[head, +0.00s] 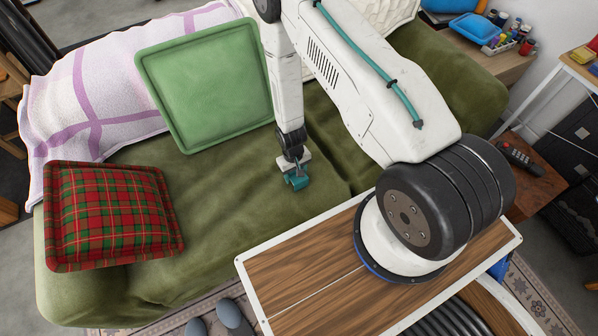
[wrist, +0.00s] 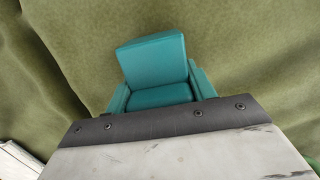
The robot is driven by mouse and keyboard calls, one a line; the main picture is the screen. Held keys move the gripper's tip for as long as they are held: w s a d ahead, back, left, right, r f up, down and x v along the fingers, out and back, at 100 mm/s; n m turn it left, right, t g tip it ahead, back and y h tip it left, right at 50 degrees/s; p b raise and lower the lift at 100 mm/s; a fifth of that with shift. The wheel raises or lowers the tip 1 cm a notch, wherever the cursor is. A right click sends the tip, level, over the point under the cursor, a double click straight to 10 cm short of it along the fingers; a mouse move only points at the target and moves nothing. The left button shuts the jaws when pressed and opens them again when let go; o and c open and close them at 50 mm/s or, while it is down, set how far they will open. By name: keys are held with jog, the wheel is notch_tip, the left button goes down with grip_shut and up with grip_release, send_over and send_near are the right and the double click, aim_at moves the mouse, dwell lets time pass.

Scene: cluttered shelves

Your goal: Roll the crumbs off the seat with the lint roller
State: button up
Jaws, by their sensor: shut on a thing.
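The olive-green sofa seat (head: 225,215) fills the middle of the head view, and its cloth also fills the wrist view (wrist: 245,55). My gripper (head: 296,180) points down at the seat, close to the cloth; contact cannot be told. Its teal end also shows in the wrist view (wrist: 158,80). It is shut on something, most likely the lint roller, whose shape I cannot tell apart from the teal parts. No separate lint roller shows elsewhere. I cannot make out any crumbs on the seat.
A red tartan cushion (head: 110,215) lies at the left and a light green cushion (head: 205,82) leans on the backrest. A white-purple blanket (head: 100,85) covers the back. A remote (head: 522,158) lies on a wooden side table at the right. Grey slippers (head: 230,314) are on the floor.

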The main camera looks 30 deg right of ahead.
jog(key=shift+a, duration=0.8)
jog(key=shift+r, duration=3.55)
